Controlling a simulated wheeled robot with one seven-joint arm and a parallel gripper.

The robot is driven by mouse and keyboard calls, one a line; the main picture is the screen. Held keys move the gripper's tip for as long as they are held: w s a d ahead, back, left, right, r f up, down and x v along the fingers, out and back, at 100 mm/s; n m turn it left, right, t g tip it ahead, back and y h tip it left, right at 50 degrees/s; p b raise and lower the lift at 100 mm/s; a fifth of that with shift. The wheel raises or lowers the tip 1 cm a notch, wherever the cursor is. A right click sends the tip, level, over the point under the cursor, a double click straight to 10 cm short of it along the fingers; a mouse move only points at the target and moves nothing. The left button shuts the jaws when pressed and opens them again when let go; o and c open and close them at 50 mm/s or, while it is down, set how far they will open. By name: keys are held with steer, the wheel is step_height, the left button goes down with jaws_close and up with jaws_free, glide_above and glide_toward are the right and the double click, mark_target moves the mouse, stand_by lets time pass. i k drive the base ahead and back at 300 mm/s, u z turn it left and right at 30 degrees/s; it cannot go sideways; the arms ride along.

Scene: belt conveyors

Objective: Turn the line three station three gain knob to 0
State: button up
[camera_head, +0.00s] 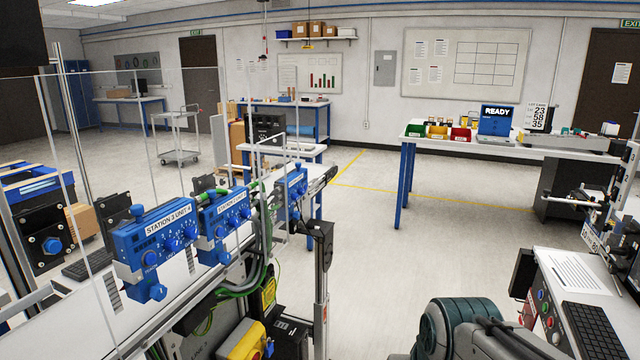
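Three blue station boxes with knobs stand in a row along the conveyor at the left. The nearest box (158,243) has a white label that seems to read "STATION 3 UNIT 4", with several blue knobs on its face and one below. The middle box (225,222) has a label starting "STATION" and similar knobs; the rest is too small to read. The farthest box (291,192) is smaller in view and its label is unreadable. I cannot tell which knob is the gain knob or its setting. My gripper is not in view; only part of my arm shows at bottom right.
A clear panel (100,130) stands by the conveyor (185,287). Cables and a yellow device (241,341) sit beneath the boxes. A desk with a keyboard (590,330) is at right. Open floor (365,270) lies between conveyor and desk. A blue-legged table (440,143) stands behind.

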mark_target(190, 233)
steer(key=u, duration=1.4)
